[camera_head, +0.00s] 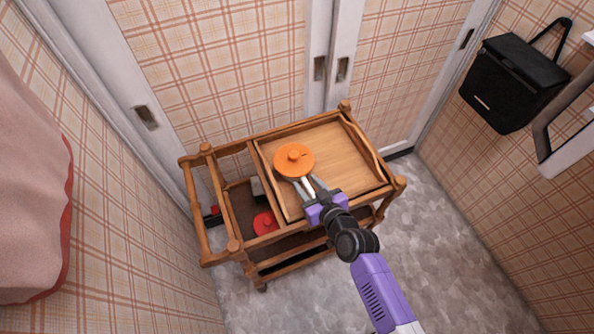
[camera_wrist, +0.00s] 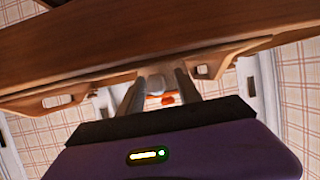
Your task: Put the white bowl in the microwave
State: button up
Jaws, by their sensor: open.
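No white bowl that I can make out shows in either view, and no clear microwave. My gripper (camera_head: 309,186) is open over the wooden tray (camera_head: 345,150) on the cart in the head view. Its fingers lie on either side of a pale handle-like piece beside a round orange lidded pan (camera_head: 294,160). I cannot tell whether they touch it. In the wrist view, my gripper's two fingers (camera_wrist: 158,92) stand apart. A pale grey piece and a little orange show between them.
The wooden cart (camera_head: 203,205) has open lower shelves with a red round thing (camera_head: 265,222). A black bag (camera_head: 512,80) hangs on the right wall. A dark-framed white thing (camera_head: 570,130) is cut off at the right edge. Floor right of the cart is clear.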

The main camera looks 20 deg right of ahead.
jog(key=shift+c, duration=0.2)
grip_shut()
dwell(0.3)
dwell(0.8)
